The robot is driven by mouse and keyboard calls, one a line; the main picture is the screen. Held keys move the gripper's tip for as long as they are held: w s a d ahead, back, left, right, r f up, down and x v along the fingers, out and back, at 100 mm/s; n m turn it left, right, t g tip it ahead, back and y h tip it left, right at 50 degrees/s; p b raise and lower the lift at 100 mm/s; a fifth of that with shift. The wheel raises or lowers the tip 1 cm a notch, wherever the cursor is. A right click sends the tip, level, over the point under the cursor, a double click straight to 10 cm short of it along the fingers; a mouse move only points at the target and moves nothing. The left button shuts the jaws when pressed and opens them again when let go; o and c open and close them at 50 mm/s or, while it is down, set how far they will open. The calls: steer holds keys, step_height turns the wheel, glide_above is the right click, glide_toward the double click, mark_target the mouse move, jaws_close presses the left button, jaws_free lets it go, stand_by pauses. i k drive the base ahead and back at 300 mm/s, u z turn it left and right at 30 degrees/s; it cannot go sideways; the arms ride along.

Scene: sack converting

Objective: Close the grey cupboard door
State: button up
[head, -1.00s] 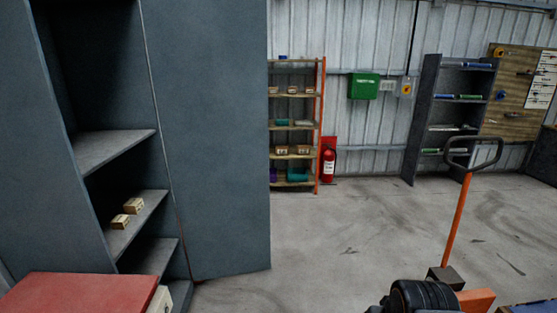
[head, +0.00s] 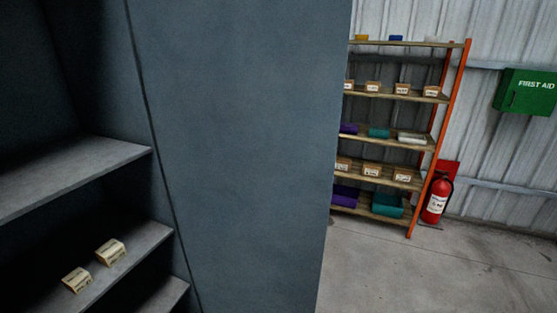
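No handle shows on the face I see. Two small tan boxes (head: 111,252) sit on a lower shelf. My gripper is not in view.
Behind the door's right edge stands an orange-framed rack (head: 425,145) with boxes and bins. A red fire extinguisher (head: 437,197) stands beside it, and a green first aid box (head: 525,92) hangs on the wall. Bare concrete floor (head: 430,275) lies at the lower right.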

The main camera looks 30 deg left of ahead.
mark_target(245, 97)
steer(key=i, duration=3.35)
steer(key=u, duration=3.85)
steer(key=i, duration=0.25)
steer(key=u, duration=1)
